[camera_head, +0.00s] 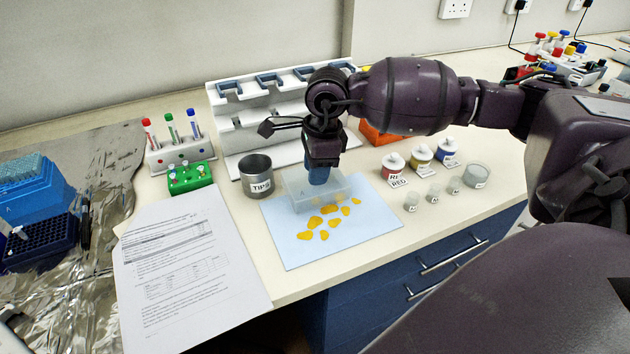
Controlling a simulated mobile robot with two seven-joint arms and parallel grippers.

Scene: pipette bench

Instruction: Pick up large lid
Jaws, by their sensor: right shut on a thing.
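A large translucent lid (335,192), shaped like a shallow clear box, is over the light blue mat (290,250). My right gripper (319,176) points straight down at the lid, its blue fingertips partly seen through the clear wall. It is shut on the lid. I cannot tell whether the lid rests on the mat or is slightly raised. My left gripper is not in view.
Several yellow pieces (315,222) lie on the mat. A metal TIPS cup (256,176) stands left of it, and small labelled jars (420,157) stand right. A white rack (235,120) is behind. Papers (185,265) lie at the left.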

